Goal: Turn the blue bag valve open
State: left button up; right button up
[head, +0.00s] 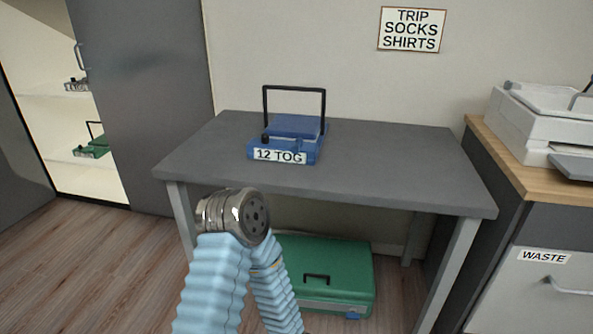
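The blue bag (296,126) lies flat on the grey table, near the middle of its top. It has a "12 TOG" label (280,155) on its front and a tall black handle (294,89) standing up over it. A small black knob (265,138) sits at its front left corner, and a small blue part (298,145) at its front right. I cannot tell from here which of these is the valve or how it is turned. Neither of my grippers is in view; only light blue sleeved links and a metal joint of my arm show, in front of the table.
The grey table (400,165) is otherwise bare. A green case (330,270) stands on the floor under it. At right, a wooden counter (500,155) holds a white printer (540,115), above a "WASTE" drawer (545,285). At left, a grey sliding door (145,100) stands beside open shelves.

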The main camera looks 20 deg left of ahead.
aim_at(295, 147)
jog(key=i+j+u, duration=0.1)
jog(key=i+u, duration=0.15)
jog(key=u, duration=0.2)
jog(key=i+u, duration=0.25)
jog(key=u, duration=0.25)
